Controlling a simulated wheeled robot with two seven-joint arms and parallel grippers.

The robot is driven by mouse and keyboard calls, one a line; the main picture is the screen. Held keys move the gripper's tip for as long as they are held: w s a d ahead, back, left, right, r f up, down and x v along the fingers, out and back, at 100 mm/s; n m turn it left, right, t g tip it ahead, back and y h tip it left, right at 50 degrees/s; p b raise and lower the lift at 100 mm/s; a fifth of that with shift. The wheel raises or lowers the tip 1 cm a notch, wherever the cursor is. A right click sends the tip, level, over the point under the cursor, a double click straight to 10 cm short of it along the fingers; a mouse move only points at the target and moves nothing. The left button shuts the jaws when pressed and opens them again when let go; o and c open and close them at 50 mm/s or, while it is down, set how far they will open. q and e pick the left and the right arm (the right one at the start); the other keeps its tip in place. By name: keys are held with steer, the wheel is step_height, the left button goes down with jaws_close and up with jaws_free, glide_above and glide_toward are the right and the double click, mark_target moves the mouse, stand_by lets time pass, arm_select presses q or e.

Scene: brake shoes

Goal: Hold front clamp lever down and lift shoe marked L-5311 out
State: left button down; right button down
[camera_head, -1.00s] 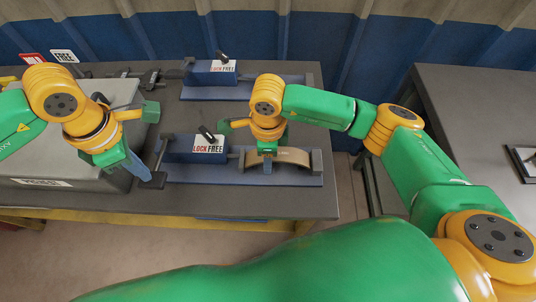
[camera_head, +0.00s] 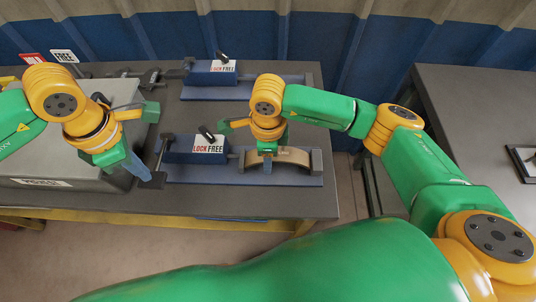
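The front clamp (camera_head: 172,158) is a blue block on a blue base plate (camera_head: 215,178), with a white and red LOCK/FREE label.
A second, rear clamp (camera_head: 205,78) with its own lever (camera_head: 223,56) stands behind. Another table (camera_head: 470,120) stands right, across a gap.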

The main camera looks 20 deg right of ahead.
stand_by(0.5)
arm_select(q)
steer(key=shift+f, duration=2.1)
arm_select(e)
steer(key=shift+r, duration=3.55)
arm_select(q)
steer(key=shift+w+r, duration=0.15)
steer(key=shift+r, duration=2.55)
arm_select(e)
steer(key=shift+w+f, duration=0.1)
arm_select(q)
steer(key=shift+r, duration=2.8)
